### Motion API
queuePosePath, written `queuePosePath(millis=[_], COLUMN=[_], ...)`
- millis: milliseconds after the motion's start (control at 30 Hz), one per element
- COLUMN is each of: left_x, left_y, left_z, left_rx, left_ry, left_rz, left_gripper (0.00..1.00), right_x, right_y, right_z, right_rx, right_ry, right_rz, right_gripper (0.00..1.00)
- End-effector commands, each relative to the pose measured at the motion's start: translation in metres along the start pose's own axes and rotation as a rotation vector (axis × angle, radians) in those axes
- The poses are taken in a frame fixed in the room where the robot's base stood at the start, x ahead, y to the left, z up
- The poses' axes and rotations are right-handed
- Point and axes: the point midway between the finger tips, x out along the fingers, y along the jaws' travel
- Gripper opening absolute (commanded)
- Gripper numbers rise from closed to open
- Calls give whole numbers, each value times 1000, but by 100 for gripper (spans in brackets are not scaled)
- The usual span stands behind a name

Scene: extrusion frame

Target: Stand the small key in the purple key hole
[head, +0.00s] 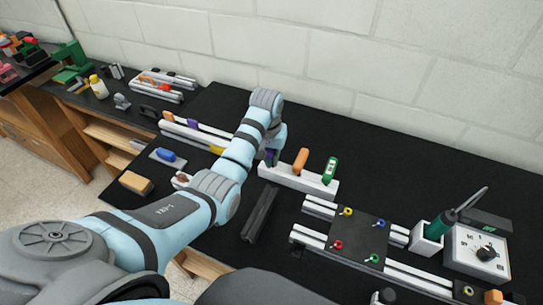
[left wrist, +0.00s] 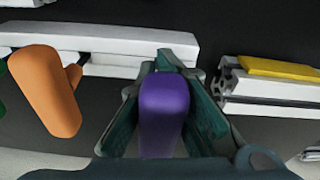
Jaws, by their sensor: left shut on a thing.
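A small key with a purple handle (left wrist: 163,105) is between the fingers of my left gripper (left wrist: 166,110) in the left wrist view. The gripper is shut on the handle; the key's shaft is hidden. In the head view my left gripper (head: 271,156) is at the left end of a white block (head: 300,178). I cannot tell whether the key touches the block. An orange-handled key (head: 301,160) and a green-handled key (head: 330,170) stand in the block. A purple piece (head: 190,123) sits on the rail at the back left; no hole in it can be made out.
A yellow piece (left wrist: 280,68) lies on the rail beside my left gripper. A dark bar (head: 260,213) lies in front of the white block. A black plate with coloured rings (head: 352,233), a green-handled tool (head: 440,226) and a dial box (head: 478,252) are at the right.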

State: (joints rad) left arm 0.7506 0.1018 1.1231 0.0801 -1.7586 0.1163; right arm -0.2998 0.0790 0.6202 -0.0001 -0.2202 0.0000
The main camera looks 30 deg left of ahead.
Motion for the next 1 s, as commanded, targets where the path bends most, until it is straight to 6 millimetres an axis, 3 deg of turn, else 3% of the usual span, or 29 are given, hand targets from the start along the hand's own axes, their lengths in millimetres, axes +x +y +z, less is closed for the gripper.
queuePosePath(millis=[733, 767, 900, 1000], left_x=[21, 21, 21, 21], left_y=[0, 0, 0, 0], left_z=[2, 2, 2, 2], left_rx=[0, 0, 0, 0], left_ry=[1, 1, 0, 0], left_rz=[0, 0, 0, 0], left_gripper=[0, 12, 33, 33], right_x=[8, 8, 8, 8], right_y=[0, 0, 0, 0], right_z=[1, 1, 1, 1], right_rx=[0, 0, 0, 0], right_ry=[0, 0, 0, 0], right_rz=[0, 0, 1, 1], right_gripper=[56, 56, 56, 56])
